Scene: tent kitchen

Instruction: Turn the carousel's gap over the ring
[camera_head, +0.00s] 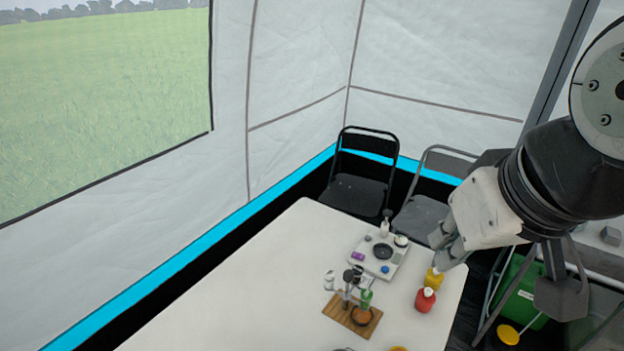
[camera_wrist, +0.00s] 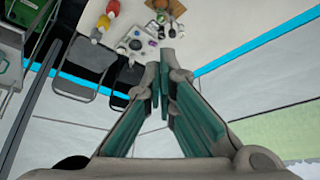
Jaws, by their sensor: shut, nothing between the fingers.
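A light square board (camera_head: 360,262) lies on the table, with a dark round disc (camera_head: 382,251) at its middle and several small coloured pieces around it. This may be the carousel; its gap and the ring are too small to make out. The board also shows in the wrist view (camera_wrist: 137,44), beyond the fingertips. My gripper (camera_head: 441,246) is in the air at the right of the board in the head view. In the wrist view its fingers (camera_wrist: 164,58) are together with nothing between them, apart from the board.
A wooden board (camera_head: 340,312) with shakers and a plant-like green item stands nearer on the white table (camera_head: 250,290). Red (camera_head: 425,300) and yellow (camera_head: 433,278) bottles stand at the right edge. Folding chairs (camera_head: 361,190) are behind. The table's left part is clear.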

